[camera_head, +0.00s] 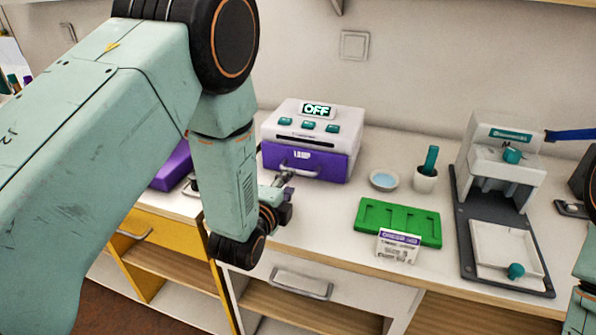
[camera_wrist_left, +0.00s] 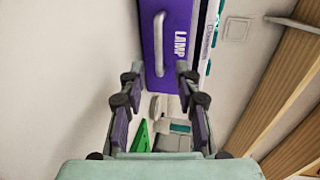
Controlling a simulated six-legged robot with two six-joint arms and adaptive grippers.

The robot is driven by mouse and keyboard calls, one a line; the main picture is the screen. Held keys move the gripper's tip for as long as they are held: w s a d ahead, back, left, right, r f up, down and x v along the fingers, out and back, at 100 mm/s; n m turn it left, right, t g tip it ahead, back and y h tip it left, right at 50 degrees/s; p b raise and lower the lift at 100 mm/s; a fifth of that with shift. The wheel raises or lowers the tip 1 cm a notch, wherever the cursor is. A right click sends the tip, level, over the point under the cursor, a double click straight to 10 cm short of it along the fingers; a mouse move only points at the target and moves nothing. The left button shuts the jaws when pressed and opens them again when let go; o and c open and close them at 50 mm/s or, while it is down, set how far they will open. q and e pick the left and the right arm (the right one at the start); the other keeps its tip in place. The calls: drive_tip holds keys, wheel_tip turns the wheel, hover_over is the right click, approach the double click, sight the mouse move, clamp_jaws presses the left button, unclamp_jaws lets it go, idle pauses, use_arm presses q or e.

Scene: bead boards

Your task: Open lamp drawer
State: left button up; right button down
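The lamp box (camera_head: 312,112) is a white unit on the counter with an "OFF" sign on top and a purple drawer (camera_head: 325,166) labelled LAMP in its front. The drawer looks shut, with a silver bar handle (camera_head: 299,170). In the left wrist view the drawer (camera_wrist_left: 180,52) and its handle (camera_wrist_left: 159,45) lie just beyond the fingertips. My left gripper (camera_head: 284,187) is in front of the drawer, partly hidden by its own wrist. In the left wrist view its fingers (camera_wrist_left: 159,82) are spread, empty and apart from the handle. My right gripper is not in view.
A press-like device (camera_head: 505,165) is further right. Another purple thing (camera_head: 173,169) is left, partly behind my arm.

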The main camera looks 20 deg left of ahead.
sight(311, 149)
use_arm(q)
drive_tip(key=shift+b+x, duration=0.55)
drive_tip(key=shift+x, duration=2.8)
drive_tip(key=shift+a+f, duration=0.1)
drive_tip(key=shift+a, duration=0.05)
clamp_jaws()
